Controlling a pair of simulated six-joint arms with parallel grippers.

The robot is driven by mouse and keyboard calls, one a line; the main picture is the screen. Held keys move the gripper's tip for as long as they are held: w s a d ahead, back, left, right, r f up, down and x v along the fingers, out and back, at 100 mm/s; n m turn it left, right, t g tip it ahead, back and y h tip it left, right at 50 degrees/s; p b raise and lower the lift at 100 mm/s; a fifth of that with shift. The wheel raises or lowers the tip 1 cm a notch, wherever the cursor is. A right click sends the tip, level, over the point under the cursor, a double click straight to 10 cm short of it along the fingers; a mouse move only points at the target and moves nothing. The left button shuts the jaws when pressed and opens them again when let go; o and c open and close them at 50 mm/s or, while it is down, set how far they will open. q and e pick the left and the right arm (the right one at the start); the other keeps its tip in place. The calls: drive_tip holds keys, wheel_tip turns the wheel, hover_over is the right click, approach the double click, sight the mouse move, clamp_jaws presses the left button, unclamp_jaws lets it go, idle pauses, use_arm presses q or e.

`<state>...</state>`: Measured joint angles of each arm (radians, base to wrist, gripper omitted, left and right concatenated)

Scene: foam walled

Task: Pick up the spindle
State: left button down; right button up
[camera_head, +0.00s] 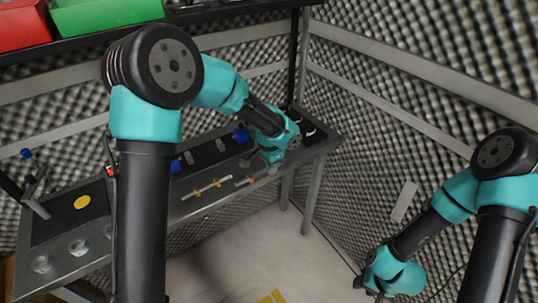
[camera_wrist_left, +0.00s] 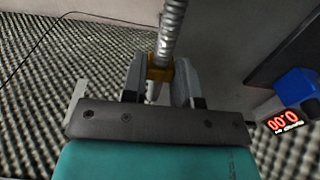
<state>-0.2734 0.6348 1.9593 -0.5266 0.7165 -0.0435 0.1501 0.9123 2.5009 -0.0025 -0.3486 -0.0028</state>
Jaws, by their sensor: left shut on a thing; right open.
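A ridged silver spindle (camera_wrist_left: 171,32) with a yellow collar (camera_wrist_left: 160,72) shows in the left wrist view. My left gripper (camera_wrist_left: 159,80) is shut on it at the collar, one finger on each side. In the head view my left gripper (camera_head: 272,158) is over the right part of the bench, and its fingertips are small and partly hidden. Silver rods with yellow collars show near the bench's front edge, one at the middle (camera_head: 207,188) and one closer to the gripper (camera_head: 245,181). I cannot tell whether the closer one is held. My right gripper (camera_head: 375,290) is open and low at the right, away from the bench.
The dark bench (camera_head: 150,222) runs along the foam wall. It carries blue parts (camera_head: 241,135), a yellow disc (camera_head: 82,202) and clear round cups (camera_head: 79,247). Red (camera_head: 22,25) and green (camera_head: 105,14) bins sit on a shelf above. A red-digit display (camera_wrist_left: 285,122) shows in the wrist view.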

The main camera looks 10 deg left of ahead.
use_arm(q)
drive_tip(key=s+d, duration=0.1)
drive_tip(key=s, duration=0.5)
drive_tip(key=shift+d+r, duration=0.3)
drive_tip(key=shift+r, duration=0.05)
drive_tip(key=w+a+n, duration=0.1)
drive_tip(key=w+a, duration=0.1)
drive_tip(key=w+a+r+n, duration=0.1)
drive_tip(key=w+a+n, duration=0.1)
drive_tip(key=w+a, duration=0.1)
drive_tip(key=w+a+n, duration=0.2)
drive_tip(key=a, duration=0.1)
drive_tip(key=shift+w+r, duration=0.15)
drive_tip(key=shift+r, duration=0.1)
